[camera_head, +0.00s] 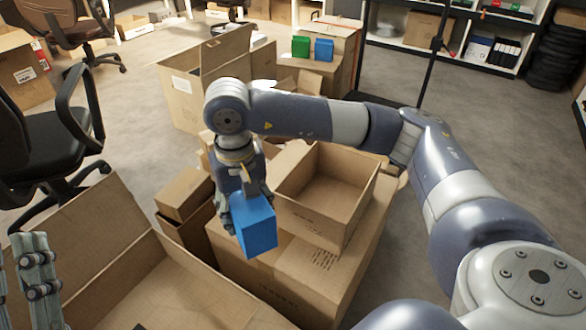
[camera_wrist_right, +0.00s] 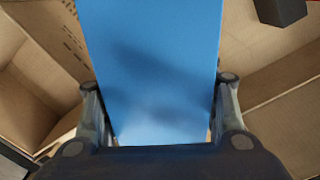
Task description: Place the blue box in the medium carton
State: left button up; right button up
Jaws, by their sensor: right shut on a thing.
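The blue box (camera_head: 254,225) hangs from my right gripper (camera_head: 240,205), which is shut on it. In the wrist view the blue box (camera_wrist_right: 150,70) fills the middle between the two fingers of my right gripper (camera_wrist_right: 158,110). An open, empty mid-sized carton (camera_head: 362,205) stands on a closed carton, just right of the held box. I take it to be the medium carton. The blue box is outside it, in front of its left side. Part of my left gripper (camera_head: 38,278) shows at the lower left edge; its opening is unclear.
A large open carton (camera_head: 130,275) fills the lower left. Small cartons (camera_head: 185,190) stand behind the held box. Farther back are a tall open carton (camera_head: 190,95) and a carton bearing a green box (camera_head: 300,46) and another blue box (camera_head: 324,49). An office chair (camera_head: 45,140) stands left.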

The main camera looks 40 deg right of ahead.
aim_at(331, 200)
jog(key=k+l, duration=0.15)
jog(key=l, duration=0.2)
jog(key=k+l, duration=0.15)
jog(key=l, duration=0.2)
jog(key=k+l, duration=0.15)
jog(key=l, duration=0.4)
jog(key=i+l+u, duration=0.1)
jog(key=i+l, duration=0.15)
